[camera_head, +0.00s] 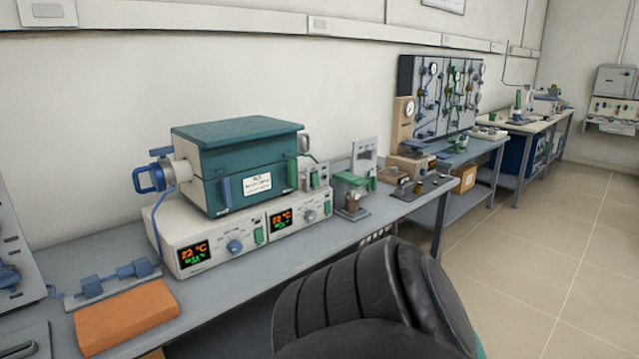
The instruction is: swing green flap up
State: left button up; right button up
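A teal box-shaped muffle furnace (222,193) with a flat teal lid (236,131) stands on a white control unit (215,258) on the grey bench. The lid lies flat on top. The control unit's front has two lit displays and two small upright green parts, one in the middle (259,237) and one at its right end (328,208). A small fixture with a green top (350,180) stands to the right of the furnace. I cannot tell which green part is the flap. Neither of my grippers is in view.
An orange block (126,317) and a blue-fitted plate (112,283) lie at the bench's left end. A blue handle (149,178) juts from the furnace's left side. A gauge panel (440,97) stands farther back. Floor on the right is clear. Lower middle is blocked from view.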

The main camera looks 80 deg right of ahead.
aim_at(345, 177)
jog(key=z, duration=2.8)
